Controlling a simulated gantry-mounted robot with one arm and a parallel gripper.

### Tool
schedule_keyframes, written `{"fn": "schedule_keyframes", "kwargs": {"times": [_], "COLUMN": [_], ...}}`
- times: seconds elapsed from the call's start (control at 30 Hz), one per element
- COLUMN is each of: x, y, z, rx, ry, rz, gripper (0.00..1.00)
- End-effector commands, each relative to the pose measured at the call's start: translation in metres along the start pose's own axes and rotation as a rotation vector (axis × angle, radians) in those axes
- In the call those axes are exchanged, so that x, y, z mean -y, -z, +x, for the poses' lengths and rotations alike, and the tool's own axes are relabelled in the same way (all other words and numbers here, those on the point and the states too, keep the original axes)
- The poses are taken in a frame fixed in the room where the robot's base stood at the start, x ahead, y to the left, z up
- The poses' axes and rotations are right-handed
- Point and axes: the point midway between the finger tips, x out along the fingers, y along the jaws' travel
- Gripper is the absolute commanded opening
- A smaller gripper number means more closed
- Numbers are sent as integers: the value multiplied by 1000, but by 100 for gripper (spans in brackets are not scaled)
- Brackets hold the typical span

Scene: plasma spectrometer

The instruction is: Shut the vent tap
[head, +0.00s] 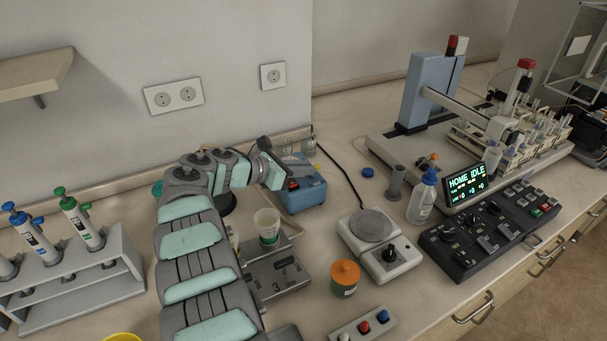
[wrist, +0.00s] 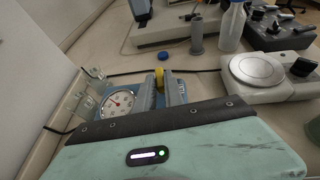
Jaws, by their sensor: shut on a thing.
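The vent tap appears to be the small yellow piece (wrist: 159,76) on the blue vacuum unit (head: 303,197). In the wrist view it shows between and just beyond my two grey fingertips. My gripper (wrist: 162,86) is shut on this yellow tap. In the head view my gripper (head: 302,166) reaches in from the left over the top of the blue unit, and only a bit of yellow (head: 317,166) shows past it. A round white dial gauge (wrist: 117,104) sits beside the fingers in the wrist view. The fingers hide much of the tap, so I cannot tell its angle.
Clear glass bottles (head: 308,138) stand behind the unit near the wall. A balance or stirrer plate (head: 380,245), a grey cylinder (head: 396,183) and a wash bottle (head: 422,199) stand to the right. A cup (head: 267,226) stands in front. A blue cap (head: 368,172) lies on open bench.

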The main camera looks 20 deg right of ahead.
Motion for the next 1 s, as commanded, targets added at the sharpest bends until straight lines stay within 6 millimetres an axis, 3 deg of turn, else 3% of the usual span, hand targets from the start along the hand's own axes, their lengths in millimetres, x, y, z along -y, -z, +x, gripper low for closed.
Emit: {"fn": "schedule_keyframes", "kwargs": {"times": [0.57, 0.6, 0.8, 1.0], "x": [1, 1, 1, 0], "y": [2, 2, 1, 1], "z": [1, 1, 0, 0], "rx": [-4, -3, -2, -2], "ry": [6, 6, 6, 6], "rz": [1, 1, 1, 1], "gripper": [0, 15, 31, 35]}}
